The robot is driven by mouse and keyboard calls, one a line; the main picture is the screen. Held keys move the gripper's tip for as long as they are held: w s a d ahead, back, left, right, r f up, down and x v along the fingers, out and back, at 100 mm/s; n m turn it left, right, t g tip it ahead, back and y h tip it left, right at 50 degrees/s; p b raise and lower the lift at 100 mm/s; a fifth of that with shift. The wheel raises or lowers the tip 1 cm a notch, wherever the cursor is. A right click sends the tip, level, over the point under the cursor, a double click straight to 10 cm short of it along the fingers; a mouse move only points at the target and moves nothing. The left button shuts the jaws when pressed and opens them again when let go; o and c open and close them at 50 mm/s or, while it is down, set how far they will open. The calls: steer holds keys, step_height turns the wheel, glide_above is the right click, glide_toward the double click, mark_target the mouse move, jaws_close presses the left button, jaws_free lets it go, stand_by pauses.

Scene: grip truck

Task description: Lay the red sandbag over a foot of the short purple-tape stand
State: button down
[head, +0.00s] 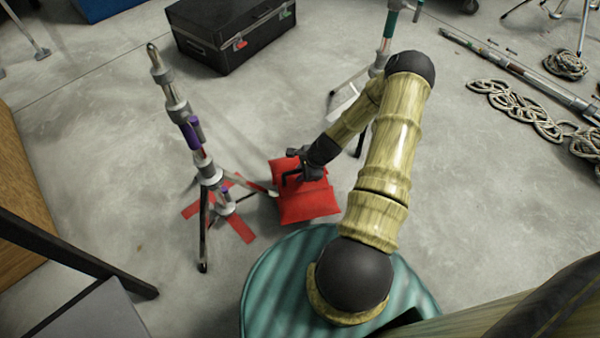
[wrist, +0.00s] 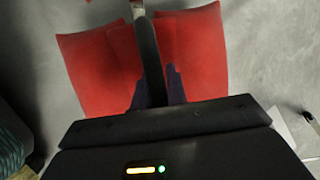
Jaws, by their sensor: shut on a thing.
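The red sandbag (head: 308,204) has two plump halves and is beside the right foot of the short purple-tape stand (head: 187,132). My gripper (head: 292,178) is shut on the sandbag's dark strap, above the middle of the bag. In the wrist view the sandbag (wrist: 195,50) spreads on both sides of the strap, and my gripper (wrist: 158,90) is at its middle. A pale foot tip of the stand shows at the top of the wrist view, close to the bag's middle. I cannot tell whether the bag touches the foot or the floor.
Red tape marks (head: 240,226) lie on the floor under the stand. A black case (head: 230,35) stands behind. A green-marked stand (head: 390,22) is behind my arm. Rope (head: 520,112) and a long pole (head: 520,72) lie at right. A wooden panel (head: 18,200) is at left.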

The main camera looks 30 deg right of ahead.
steer(key=shift+w+f+b, duration=0.15)
steer(key=shift+f+b, duration=1.4)
steer(key=shift+f, duration=1.2)
stand_by(0.7)
steer(key=c, duration=1.3)
jaws_free()
steer(key=shift+f, duration=0.15)
steer(key=p+v, duration=0.9)
steer(key=v, duration=0.8)
steer(key=shift+d+r, duration=0.15)
steer(key=shift+r, duration=0.15)
